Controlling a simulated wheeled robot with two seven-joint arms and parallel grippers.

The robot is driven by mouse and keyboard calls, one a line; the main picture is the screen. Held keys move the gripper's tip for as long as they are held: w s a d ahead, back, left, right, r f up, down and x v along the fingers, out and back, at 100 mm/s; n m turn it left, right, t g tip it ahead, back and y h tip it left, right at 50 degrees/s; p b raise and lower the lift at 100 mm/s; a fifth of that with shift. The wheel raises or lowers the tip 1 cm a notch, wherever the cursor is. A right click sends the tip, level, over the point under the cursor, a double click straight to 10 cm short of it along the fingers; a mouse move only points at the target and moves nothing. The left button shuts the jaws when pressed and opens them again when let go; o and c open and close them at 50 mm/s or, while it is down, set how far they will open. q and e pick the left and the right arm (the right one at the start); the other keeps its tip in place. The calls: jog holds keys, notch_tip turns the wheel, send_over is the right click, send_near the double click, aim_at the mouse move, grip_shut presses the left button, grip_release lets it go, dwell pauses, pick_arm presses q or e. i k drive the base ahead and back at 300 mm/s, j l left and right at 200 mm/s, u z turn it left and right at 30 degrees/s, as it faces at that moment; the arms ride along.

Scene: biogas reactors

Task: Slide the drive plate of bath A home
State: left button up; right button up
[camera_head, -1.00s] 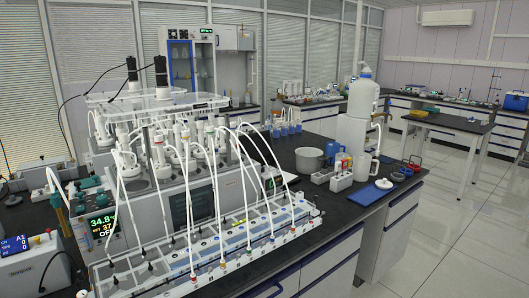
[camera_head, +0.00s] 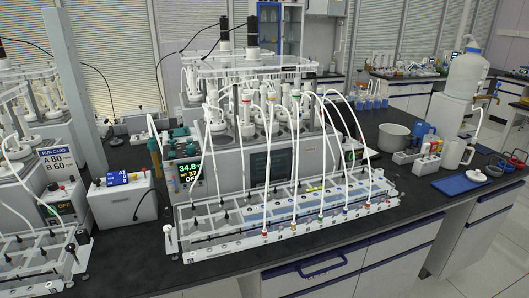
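A water bath (camera_head: 275,155) stands mid-bench with several reactor bottles in it. A clear drive plate (camera_head: 285,67) lies above the bottles, with a black motor (camera_head: 252,35) standing on it. A second clear plate with another black motor (camera_head: 224,33) is behind it. The bath's control panel (camera_head: 189,173) reads 34.8 and OFF. Another bath (camera_head: 40,178) with a similar clear plate (camera_head: 22,74) is cut by the left edge. I cannot read which bath is A, nor tell how each plate is seated. Neither of my grippers is in view.
A long rack (camera_head: 290,218) with white tubes stands along the bench front. A run card (camera_head: 55,161) reads A 80, B 60. A small box (camera_head: 122,196) with a blue display stands between the baths. A pot (camera_head: 393,137) and a blue tray (camera_head: 461,184) are at right.

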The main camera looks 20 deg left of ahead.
aim_at(253, 61)
jog(key=i+l+u, duration=0.2)
jog(key=i+l, duration=0.7)
jog(key=i, duration=0.05)
